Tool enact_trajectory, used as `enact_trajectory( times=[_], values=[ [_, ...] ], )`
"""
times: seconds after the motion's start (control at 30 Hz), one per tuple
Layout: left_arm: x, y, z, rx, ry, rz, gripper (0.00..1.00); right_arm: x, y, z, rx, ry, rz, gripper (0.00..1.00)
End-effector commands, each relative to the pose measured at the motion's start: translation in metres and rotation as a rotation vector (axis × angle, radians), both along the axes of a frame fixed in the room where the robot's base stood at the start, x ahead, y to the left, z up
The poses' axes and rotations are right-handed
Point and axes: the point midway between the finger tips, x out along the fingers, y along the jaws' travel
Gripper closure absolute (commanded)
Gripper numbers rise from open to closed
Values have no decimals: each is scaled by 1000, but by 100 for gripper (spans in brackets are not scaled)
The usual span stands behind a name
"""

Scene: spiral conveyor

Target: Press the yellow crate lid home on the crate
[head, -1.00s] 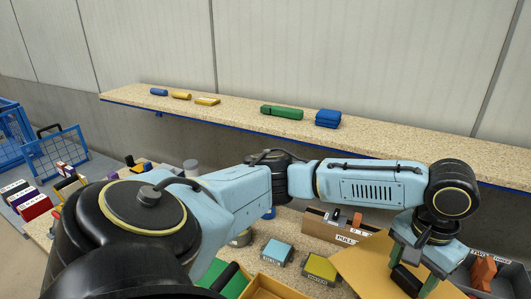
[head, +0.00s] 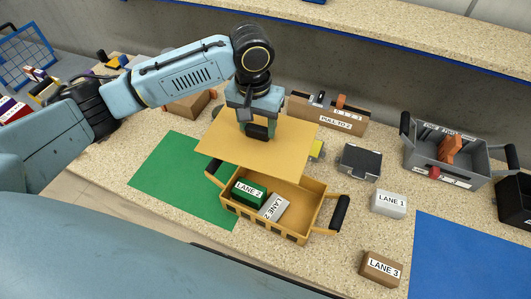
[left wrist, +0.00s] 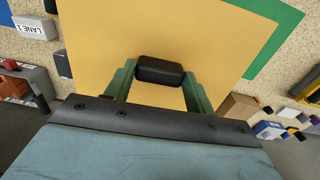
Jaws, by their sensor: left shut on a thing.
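The yellow lid (head: 292,152) is a flat plate with a black handle (left wrist: 160,72) on top. My left gripper (head: 258,128) is shut on that handle, with a green finger on each side of it in the left wrist view. The lid hangs above the back part of the yellow crate (head: 292,232), apart from its rim as far as I can tell. The crate is open at the front and holds a green box (head: 249,190) and a grey box (head: 273,207). Its black handle (head: 340,212) stands out at the right. The lid hides the crate's back edge. My right gripper is out of view.
A green mat (head: 180,172) lies left of the crate and a blue mat (head: 465,255) at the right. A white LANE 1 box (head: 388,204), a brown LANE 3 box (head: 381,269) and a dark case (head: 360,162) stand right. A grey tote (head: 440,160) stands behind.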

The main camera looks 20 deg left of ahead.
Motion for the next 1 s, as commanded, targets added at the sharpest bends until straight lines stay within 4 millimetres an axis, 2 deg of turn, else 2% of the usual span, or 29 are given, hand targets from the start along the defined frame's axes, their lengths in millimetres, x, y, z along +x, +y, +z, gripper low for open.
enact_trajectory(
  times=[0.03,0.1,0.3,0.4,0.63,1.0],
  values=[
    [-1,-10,-1,-8,10,-4,62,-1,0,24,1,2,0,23],
    [0,-21,-16,-11,9,-12,62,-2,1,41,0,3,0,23],
    [-15,-45,-58,2,8,-50,62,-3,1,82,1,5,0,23],
    [-24,-53,-74,14,8,-70,62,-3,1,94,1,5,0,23],
    [-34,-61,-91,25,6,-94,62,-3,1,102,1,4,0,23],
    [-34,-61,-91,25,6,-93,62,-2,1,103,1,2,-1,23]
  ],
)
